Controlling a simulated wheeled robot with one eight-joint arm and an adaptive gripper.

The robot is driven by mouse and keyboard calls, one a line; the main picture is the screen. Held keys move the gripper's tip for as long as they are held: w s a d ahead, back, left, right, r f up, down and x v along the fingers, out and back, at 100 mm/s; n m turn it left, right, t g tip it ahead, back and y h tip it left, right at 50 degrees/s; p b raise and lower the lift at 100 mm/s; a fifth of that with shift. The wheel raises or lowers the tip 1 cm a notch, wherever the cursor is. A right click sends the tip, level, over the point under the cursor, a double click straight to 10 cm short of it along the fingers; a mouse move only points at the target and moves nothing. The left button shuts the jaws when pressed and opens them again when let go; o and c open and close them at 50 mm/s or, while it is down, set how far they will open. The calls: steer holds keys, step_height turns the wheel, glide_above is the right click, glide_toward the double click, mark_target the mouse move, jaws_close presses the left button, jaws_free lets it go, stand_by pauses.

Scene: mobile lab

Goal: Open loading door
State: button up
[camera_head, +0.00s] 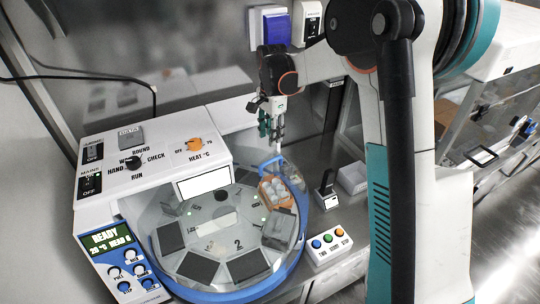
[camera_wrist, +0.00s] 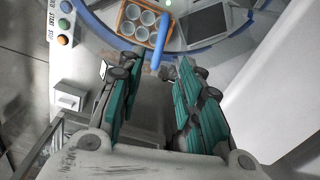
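The round machine (camera_head: 170,285) has a blue rim and a clear cover over numbered dark plates. Its loading door seems to be the clear part at the right back, near an orange tray of white cups (camera_head: 266,196); its outline is hard to tell. A blue bar, apparently the door handle (camera_wrist: 163,38), shows beside the orange tray (camera_wrist: 124,25) in the wrist view. My gripper (camera_wrist: 156,68) is open, with its green fingers apart. The bar's near end lies between the fingertips in the picture; contact cannot be told. In the head view my gripper (camera_head: 274,138) points down just above the rim's back right.
A button box (camera_head: 328,246) and a small dark stand (camera_head: 326,194) are right of the machine. The white control housing (camera_head: 150,150) rises at its left. Blue and white boxes (camera_head: 272,27) are on the back wall. A glass-fronted cabinet (camera_head: 490,110) stands at right.

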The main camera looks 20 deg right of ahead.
step_height(320, 180, down, 11)
steer(key=shift+w+b, duration=0.15)
steer(key=shift+b, duration=0.2)
jaws_close()
